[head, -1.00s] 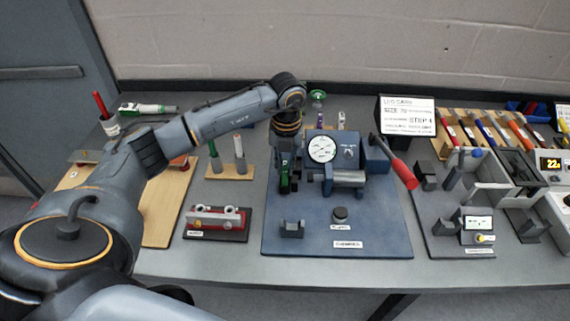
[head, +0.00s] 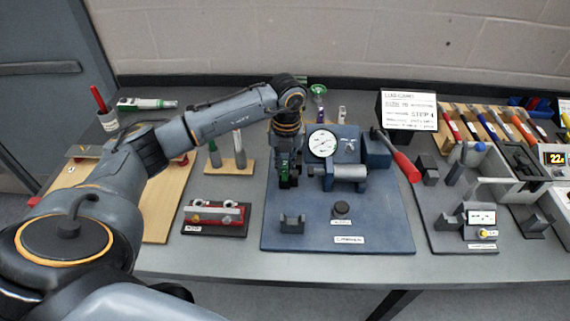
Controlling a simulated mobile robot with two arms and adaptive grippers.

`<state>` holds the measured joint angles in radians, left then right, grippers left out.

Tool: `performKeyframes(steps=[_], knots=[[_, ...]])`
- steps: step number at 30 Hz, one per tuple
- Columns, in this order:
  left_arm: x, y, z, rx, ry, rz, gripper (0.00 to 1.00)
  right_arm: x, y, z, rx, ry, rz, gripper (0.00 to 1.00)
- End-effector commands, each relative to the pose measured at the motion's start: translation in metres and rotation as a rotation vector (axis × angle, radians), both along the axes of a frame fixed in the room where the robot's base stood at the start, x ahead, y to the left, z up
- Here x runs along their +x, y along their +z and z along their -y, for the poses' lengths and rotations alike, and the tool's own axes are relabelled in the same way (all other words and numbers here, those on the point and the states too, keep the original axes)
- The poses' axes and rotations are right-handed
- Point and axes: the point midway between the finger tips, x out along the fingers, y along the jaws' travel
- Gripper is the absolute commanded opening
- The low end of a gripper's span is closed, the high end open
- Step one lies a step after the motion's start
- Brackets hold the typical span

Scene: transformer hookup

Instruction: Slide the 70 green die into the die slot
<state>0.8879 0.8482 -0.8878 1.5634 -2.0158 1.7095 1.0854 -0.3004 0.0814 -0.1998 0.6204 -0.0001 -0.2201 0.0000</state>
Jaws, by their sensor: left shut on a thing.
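My left gripper (head: 289,181) points down at the left side of the blue crimper (head: 349,160), above its blue base plate (head: 375,225). It is shut on the green die (head: 284,169); only a small strip of green shows between the dark fingers, and its 70 mark cannot be read. The die is just left of the crimper's grey jaw area (head: 347,173), apart from it as far as I can tell. The die slot itself is not clearly visible. My right gripper is not in view.
The crimper has a round gauge (head: 322,144) and a red-handled lever (head: 405,166). A dark cradle (head: 292,224) and a black knob (head: 341,209) stand at the plate's front. A wooden stand (head: 231,168) and a red-and-silver fixture (head: 214,214) are to the left.

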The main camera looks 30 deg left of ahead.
Motion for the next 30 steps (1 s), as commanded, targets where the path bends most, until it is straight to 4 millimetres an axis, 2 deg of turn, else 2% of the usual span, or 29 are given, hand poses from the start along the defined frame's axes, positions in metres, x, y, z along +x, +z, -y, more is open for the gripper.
performKeyframes(steps=[2, 3, 6, 7, 17, 30], knots=[[0.000, 0.001, 0.000, 0.000, 0.000, 0.001, 0.00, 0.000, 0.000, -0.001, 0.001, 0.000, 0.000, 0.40], [0.000, 0.001, 0.000, 0.000, 0.000, 0.001, 0.18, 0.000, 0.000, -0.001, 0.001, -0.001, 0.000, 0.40], [0.000, 0.001, 0.000, 0.000, 0.000, 0.001, 0.38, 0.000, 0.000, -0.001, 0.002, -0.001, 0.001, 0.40], [0.000, 0.001, 0.000, 0.000, 0.000, 0.001, 0.41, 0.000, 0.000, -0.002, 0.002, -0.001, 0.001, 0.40], [0.000, 0.002, 0.000, 0.000, 0.000, 0.000, 0.41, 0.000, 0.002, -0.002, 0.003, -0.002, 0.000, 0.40], [0.000, 0.036, 0.000, 0.000, 0.000, 0.001, 0.41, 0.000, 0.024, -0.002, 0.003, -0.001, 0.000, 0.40]])
